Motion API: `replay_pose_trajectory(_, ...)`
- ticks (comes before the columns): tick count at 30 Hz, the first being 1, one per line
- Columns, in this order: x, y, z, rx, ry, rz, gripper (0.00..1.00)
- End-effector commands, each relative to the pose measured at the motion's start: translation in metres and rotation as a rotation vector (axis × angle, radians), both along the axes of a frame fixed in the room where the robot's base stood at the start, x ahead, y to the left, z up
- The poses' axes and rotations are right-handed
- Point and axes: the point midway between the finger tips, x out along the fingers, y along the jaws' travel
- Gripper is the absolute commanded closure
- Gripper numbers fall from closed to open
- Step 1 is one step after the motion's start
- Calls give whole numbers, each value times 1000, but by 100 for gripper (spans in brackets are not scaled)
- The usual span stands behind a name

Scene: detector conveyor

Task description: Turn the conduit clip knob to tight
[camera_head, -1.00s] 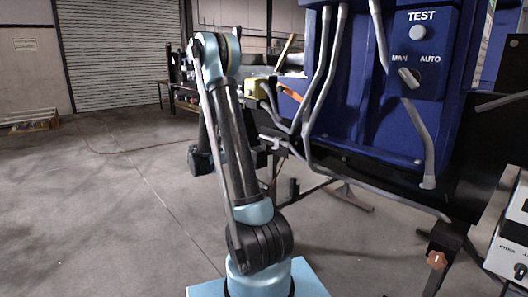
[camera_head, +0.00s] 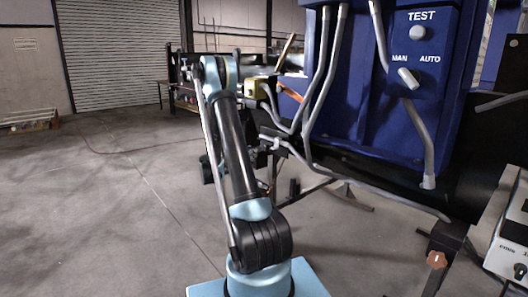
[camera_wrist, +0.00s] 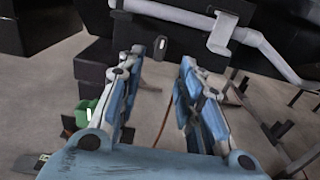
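In the wrist view, a grey conduit (camera_wrist: 168,12) crosses the top and slopes down to the right. A light grey clip-like piece (camera_wrist: 222,33) sits across it, right of and beyond my fingertips. A small pale oval piece (camera_wrist: 161,46) on a dark block shows between and just beyond the fingertips. I cannot tell for sure which is the clip knob, or its setting. My gripper (camera_wrist: 162,57) is open, with nothing seen between its fingers. In the head view, the conduit (camera_head: 350,180) runs below the blue cabinet; my gripper is mostly hidden behind my arm there.
The blue cabinet (camera_head: 365,120) carries a TEST panel with a MAN/AUTO switch (camera_head: 408,78). A brown knob (camera_head: 436,260) on a dark post and a white instrument (camera_head: 508,250) stand at right. Stand legs (camera_head: 345,195) are under the conduit.

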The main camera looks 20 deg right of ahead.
Motion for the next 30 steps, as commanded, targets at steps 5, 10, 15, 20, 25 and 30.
replay_pose_trajectory(5,11,-32,0,0,0,-3,67)
replay_pose_trajectory(10,21,-59,0,0,0,-3,67)
replay_pose_trajectory(15,29,-80,0,0,-1,-2,67)
replay_pose_trajectory(20,33,-91,0,0,-1,-1,67)
replay_pose_trajectory(25,34,-94,0,0,-1,0,67)
replay_pose_trajectory(30,34,-94,0,0,-1,0,67)
